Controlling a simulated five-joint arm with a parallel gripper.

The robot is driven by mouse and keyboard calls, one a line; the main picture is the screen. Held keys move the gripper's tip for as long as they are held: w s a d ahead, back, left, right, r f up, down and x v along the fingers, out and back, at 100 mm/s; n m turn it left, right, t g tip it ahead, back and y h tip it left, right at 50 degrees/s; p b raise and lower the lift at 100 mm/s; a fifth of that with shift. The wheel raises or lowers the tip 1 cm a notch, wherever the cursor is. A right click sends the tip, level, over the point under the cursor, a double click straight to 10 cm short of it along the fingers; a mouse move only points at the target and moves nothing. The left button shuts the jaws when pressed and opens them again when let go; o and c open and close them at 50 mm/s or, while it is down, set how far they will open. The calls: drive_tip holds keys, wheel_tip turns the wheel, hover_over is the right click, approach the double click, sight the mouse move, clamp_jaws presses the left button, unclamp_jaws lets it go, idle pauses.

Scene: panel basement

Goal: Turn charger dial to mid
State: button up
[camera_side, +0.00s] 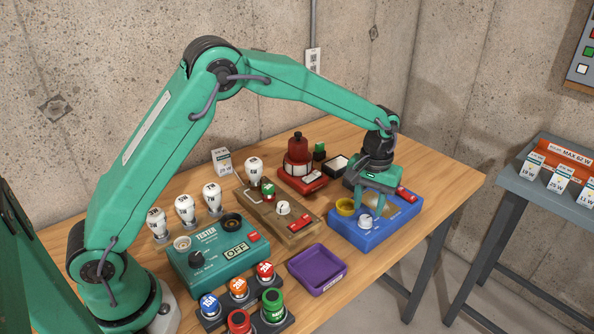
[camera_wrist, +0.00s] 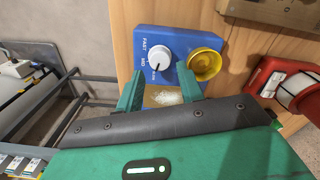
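The blue charger box (camera_side: 377,232) sits at the table's right end and also shows in the wrist view (camera_wrist: 147,35). Its white dial (camera_wrist: 160,58) has a dark pointer mark aimed at the lower edge, near a small label I cannot read clearly. The FAST and MID labels stand on the dial's left. The dial also shows in the side view (camera_side: 365,221). My gripper (camera_wrist: 161,92) is over the charger with its two green fingers apart and nothing between them. The dial appears just beyond the fingertips. In the side view my gripper (camera_side: 372,203) points down beside the dial.
A yellow ring socket (camera_wrist: 204,65) is right of the dial on the charger. A purple tray (camera_side: 317,269), a wooden-topped box (camera_side: 280,217), a red lamp unit (camera_side: 298,160) and a teal tester (camera_side: 215,260) stand to the left. The table edge is close on the right.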

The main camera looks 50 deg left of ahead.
sight(367, 218)
drive_tip(key=shift+f, duration=1.75)
drive_tip(key=c, duration=0.7)
drive_tip(key=shift+m, duration=0.5)
drive_tip(key=m, duration=1)
drive_tip(key=shift+d, duration=0.1)
drive_tip(key=shift+r, duration=0.1)
